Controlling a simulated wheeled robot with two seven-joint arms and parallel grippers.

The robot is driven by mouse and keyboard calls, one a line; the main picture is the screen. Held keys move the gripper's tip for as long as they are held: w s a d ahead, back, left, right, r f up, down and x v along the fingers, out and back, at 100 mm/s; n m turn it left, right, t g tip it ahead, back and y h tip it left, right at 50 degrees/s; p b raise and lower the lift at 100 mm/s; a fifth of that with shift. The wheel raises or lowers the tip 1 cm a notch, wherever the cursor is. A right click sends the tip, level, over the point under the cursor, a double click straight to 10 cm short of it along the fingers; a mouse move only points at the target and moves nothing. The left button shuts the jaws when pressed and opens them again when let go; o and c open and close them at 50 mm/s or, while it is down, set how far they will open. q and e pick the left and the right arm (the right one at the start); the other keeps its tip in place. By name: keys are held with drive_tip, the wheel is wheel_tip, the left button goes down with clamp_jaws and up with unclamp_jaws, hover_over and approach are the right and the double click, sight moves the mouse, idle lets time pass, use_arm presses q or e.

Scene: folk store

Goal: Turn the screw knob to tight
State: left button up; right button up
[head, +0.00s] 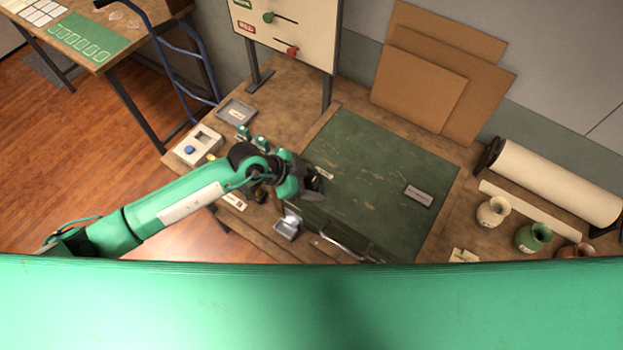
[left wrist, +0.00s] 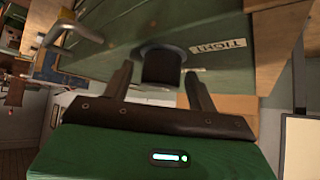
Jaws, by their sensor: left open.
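The screw knob (left wrist: 162,66) is a dark, round knob on a green painted surface, seen in the left wrist view. A pale label reading TIGHT (left wrist: 218,46) is beside it on the right. My left gripper (head: 316,183) is open, at the left edge of the large worn green top (head: 375,175). In the left wrist view its two fingers stand on either side of the knob, with gaps visible; I cannot tell how far the tips reach along it. In the head view the knob is not clearly visible near the gripper. My right gripper is not in view.
A metal handle (head: 345,247) sits at the front of the green top. A small metal tray (head: 287,226) lies on the table near my left gripper. A white box with a blue button (head: 198,147) is at the left. Jars (head: 533,237) and a paper roll (head: 555,182) are at the right.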

use_arm(q)
drive_tip(key=c, duration=1)
drive_tip(key=shift+m+g, duration=0.3)
